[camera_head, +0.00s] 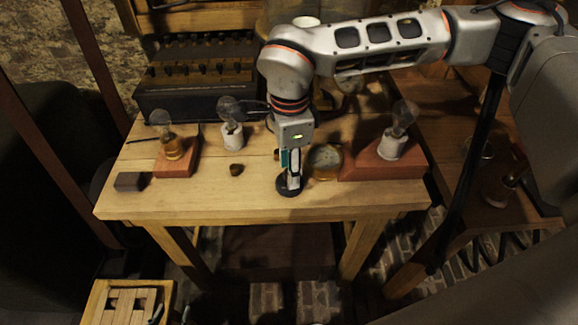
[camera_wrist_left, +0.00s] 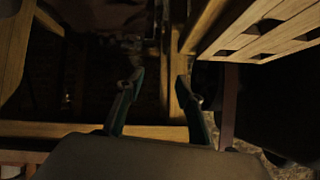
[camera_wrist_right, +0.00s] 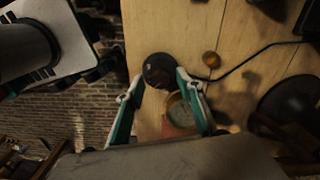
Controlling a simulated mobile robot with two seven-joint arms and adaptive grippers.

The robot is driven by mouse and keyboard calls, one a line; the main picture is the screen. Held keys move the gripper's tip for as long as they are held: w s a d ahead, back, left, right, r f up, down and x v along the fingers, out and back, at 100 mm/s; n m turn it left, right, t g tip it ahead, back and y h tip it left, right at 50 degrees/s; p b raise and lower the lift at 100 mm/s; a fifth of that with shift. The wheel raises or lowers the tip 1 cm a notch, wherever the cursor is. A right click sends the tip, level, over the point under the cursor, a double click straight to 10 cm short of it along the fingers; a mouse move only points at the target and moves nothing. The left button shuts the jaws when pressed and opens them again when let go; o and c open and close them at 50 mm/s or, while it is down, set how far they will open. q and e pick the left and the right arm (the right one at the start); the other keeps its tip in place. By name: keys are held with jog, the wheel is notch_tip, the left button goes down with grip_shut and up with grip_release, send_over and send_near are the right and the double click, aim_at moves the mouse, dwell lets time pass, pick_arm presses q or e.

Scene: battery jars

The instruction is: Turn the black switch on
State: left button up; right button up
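The black switch, a round black base (camera_head: 289,188), sits near the front edge of the wooden table. Its lever position cannot be made out. The arm in the head view comes in from the right. By the matching wrist view I take its gripper (camera_head: 290,168) as my right one; it points down just over the switch. In the right wrist view the black disc (camera_wrist_right: 158,68) shows between the open fingertips of my right gripper (camera_wrist_right: 158,80); contact cannot be told. My left gripper (camera_wrist_left: 160,82) is open and empty in its wrist view, away from the tabletop.
A brass-rimmed round dial (camera_head: 325,161) stands right beside the right gripper. Bulbs on wooden blocks stand left (camera_head: 178,160) and right (camera_head: 385,165); a white-socketed bulb (camera_head: 232,134) is behind. A small brass knob (camera_head: 236,170) and dark block (camera_head: 132,181) lie left. A slatted crate (camera_head: 98,300) is below.

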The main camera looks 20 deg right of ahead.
grip_shut()
pick_arm(q)
jog(key=shift+w+r, duration=0.35)
jog(key=shift+w, duration=0.15)
